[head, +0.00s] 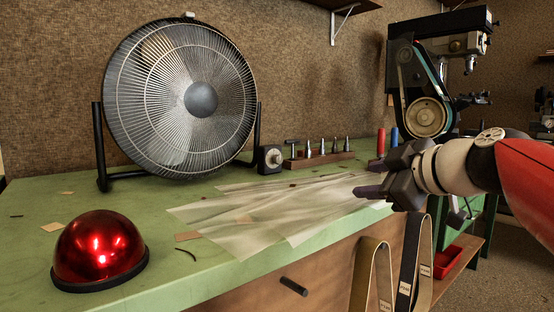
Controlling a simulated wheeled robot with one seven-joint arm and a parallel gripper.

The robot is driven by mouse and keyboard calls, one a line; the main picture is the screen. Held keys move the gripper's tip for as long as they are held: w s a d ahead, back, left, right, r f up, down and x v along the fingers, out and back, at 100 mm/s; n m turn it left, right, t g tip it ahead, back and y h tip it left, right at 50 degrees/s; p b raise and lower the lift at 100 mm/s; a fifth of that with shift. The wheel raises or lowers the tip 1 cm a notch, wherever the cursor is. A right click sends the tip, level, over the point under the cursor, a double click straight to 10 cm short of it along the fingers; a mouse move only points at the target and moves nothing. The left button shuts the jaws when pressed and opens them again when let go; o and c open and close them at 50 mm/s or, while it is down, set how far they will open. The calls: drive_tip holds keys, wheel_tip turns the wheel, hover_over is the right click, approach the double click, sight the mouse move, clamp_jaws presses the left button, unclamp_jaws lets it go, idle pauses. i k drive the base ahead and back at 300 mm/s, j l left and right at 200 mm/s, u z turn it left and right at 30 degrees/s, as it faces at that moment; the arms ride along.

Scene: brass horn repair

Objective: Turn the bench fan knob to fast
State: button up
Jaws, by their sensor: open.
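The bench fan (180,98) stands at the back left of the green bench, its round grille in a dark frame. A small dark control box with a round, light-faced knob (274,158) sits just right of the fan's stand. The knob's setting is too small to read. My gripper (362,184) is open and empty above the bench's right part, its fingers pointing left. It is apart from the knob, to the right of it and closer to the camera.
Thin translucent sheets (270,212) lie on the bench between knob and gripper. A wooden rack of metal tools (320,160) stands right of the knob. A red dome (100,248) sits front left. A belt machine (424,100) stands behind my arm. Straps (370,275) hang at the front.

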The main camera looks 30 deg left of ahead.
sight(278, 159)
drive_tip(key=i+j, duration=0.15)
drive_tip(key=j, duration=0.2)
drive_tip(key=i+j, duration=0.2)
drive_tip(key=j, duration=0.2)
drive_tip(key=i+j, duration=0.15)
drive_tip(key=j, duration=0.2)
